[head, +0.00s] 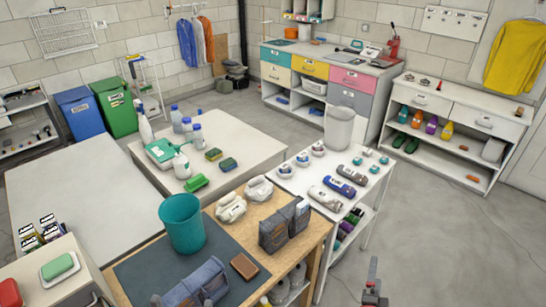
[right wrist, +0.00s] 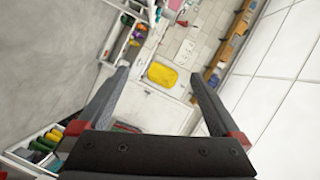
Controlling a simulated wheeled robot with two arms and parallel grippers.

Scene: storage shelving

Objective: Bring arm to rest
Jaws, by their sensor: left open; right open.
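My right gripper (head: 372,281) shows small at the bottom edge of the head view, right of the white table, over the grey floor. In the right wrist view its two dark fingers with red parts near their bases stand wide apart, so the right gripper (right wrist: 156,74) is open. Nothing is between the fingers; beyond the gap a yellow garment (right wrist: 162,74) shows far off. I do not see my left gripper in the head view.
A wooden workbench (head: 310,235) holds a teal bucket (head: 182,222) and pouches. A low white shelf unit (head: 458,120) stands at the back right. Grey floor (head: 440,230) is clear between.

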